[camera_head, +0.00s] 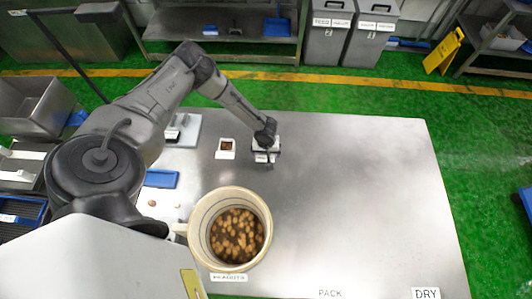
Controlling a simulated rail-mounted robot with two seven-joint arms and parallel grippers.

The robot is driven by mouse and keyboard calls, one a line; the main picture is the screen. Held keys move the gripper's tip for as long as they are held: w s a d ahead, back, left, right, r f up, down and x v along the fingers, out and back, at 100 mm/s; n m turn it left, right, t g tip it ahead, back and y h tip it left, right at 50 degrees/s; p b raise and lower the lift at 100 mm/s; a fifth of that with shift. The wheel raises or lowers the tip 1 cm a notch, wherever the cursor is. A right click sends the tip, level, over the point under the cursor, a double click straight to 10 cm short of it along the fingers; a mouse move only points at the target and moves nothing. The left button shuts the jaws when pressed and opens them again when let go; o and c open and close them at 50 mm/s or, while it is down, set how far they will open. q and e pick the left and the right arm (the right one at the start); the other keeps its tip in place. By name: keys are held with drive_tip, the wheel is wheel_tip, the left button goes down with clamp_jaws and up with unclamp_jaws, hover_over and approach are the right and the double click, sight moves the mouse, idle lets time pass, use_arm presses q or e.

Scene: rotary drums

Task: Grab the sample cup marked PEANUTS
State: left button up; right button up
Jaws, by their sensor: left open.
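A large cream cup (206,213) with its handle on the left stands upright near the table's front left part. It holds many brown nut-like pieces. A white label (229,277) just in front of it seems to read PEANUTS, though the print is small. My left gripper (265,158) is open and points down over the table, behind and slightly right of the cup and apart from it. The tips are small, and I see nothing held between them. My right gripper is not in view.
The steel table (350,190) is clear on the right, with PACK and DRY (426,293) labels at its front edge. A small white square dish (226,149) with brown contents lies left of the gripper. A blue tray (161,179) and a scale-like device (183,131) are farther left.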

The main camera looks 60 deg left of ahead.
use_arm(q)
drive_tip(key=shift+f, duration=0.35)
drive_tip(key=c, duration=1.1)
drive_tip(key=shift+r, duration=0.15)
